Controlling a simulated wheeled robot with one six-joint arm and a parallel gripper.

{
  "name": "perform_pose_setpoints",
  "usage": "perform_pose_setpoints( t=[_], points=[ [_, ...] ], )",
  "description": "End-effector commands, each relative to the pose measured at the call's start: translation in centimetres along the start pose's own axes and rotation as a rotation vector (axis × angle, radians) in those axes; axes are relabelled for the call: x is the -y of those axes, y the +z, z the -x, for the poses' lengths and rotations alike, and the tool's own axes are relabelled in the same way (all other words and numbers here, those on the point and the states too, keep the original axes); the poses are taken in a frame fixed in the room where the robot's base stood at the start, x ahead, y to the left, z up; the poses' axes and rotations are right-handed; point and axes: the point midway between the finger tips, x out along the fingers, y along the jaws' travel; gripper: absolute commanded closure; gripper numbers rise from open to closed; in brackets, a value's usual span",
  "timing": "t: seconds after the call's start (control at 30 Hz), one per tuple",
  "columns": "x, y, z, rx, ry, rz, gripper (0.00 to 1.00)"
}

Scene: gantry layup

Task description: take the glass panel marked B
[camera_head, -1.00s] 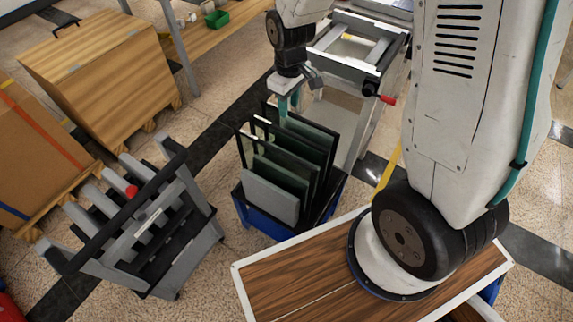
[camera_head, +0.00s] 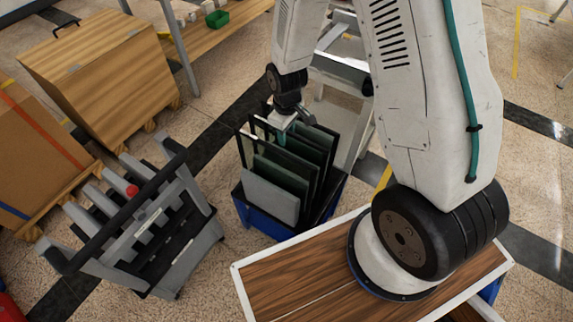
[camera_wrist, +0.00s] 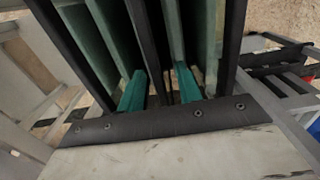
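Several upright panels, some dark-edged and some greenish glass (camera_head: 278,178), stand side by side in a blue rack (camera_head: 262,222) in the head view. No letter B can be read on any of them. My gripper (camera_head: 282,138) is down at the panels' top edges. In the wrist view its two teal fingers (camera_wrist: 160,88) are apart, with a dark panel edge (camera_wrist: 150,45) running between them. Greenish panels (camera_wrist: 88,40) lie on the left side there. The fingertips' depth among the panels is hard to tell, and contact is not visible.
A grey slotted rack (camera_head: 190,250) with a red knob stands left of the blue rack. A wooden crate (camera_head: 100,75) is at the back left. A metal frame (camera_head: 352,72) stands close behind the panels. Bare floor lies between the racks.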

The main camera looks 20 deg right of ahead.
Motion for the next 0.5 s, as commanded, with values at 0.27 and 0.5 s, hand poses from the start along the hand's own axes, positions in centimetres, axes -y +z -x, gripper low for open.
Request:
perform_pose_setpoints(
  t=[0.27, 0.5],
  points=[
    [-0.01, 0.0, 0.04, 0.0, 0.0, 0.0, 1.0],
    [-0.01, 0.0, 0.06, 0.0, 0.0, 0.0, 1.0]
  ],
)
